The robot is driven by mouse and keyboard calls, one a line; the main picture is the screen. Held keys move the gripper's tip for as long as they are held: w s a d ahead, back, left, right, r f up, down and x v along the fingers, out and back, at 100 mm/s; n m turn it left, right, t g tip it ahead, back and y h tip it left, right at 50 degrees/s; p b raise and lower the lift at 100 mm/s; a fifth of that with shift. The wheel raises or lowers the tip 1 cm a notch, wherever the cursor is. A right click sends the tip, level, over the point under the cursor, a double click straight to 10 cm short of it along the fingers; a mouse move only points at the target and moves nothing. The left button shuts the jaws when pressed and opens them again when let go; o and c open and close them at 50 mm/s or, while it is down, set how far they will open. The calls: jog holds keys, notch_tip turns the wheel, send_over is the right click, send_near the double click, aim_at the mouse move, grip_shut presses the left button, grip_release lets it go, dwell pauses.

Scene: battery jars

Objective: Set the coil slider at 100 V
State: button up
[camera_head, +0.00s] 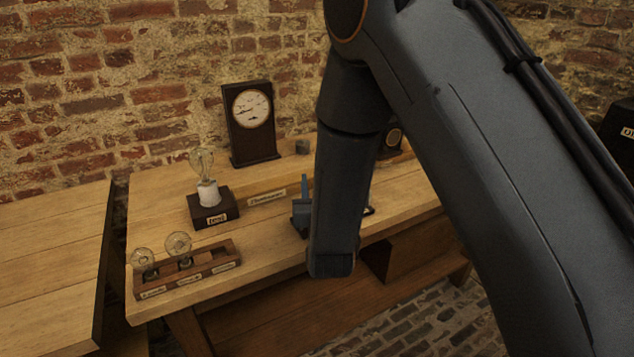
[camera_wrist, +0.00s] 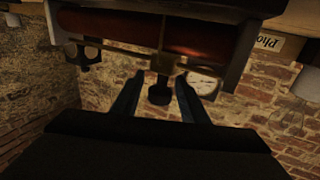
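In the wrist view, which looks upside down, the coil (camera_wrist: 195,32) is a copper-red winding between dark end pieces, at the top. A brass slider piece (camera_wrist: 163,63) with a dark knob (camera_wrist: 160,94) shows at its edge. My gripper (camera_wrist: 158,79) has its two fingers apart, one on each side of the slider and knob, with gaps visible. In the head view my arm hides the coil and slider; a blue-grey part (camera_head: 301,212), perhaps of my gripper, shows left of the forearm. No scale or voltage mark is readable.
A dial meter (camera_head: 252,108) stands at the back of the wooden bench (camera_head: 150,205); its dial also shows in the wrist view (camera_wrist: 203,84). A bulb on a dark base (camera_head: 213,210) and a rack with two bulbs (camera_head: 187,277) stand left. A label (camera_head: 266,197) lies between.

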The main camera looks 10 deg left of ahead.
jog(key=b+v, duration=0.1)
jog(key=v, duration=0.6)
jog(key=shift+s, duration=0.3)
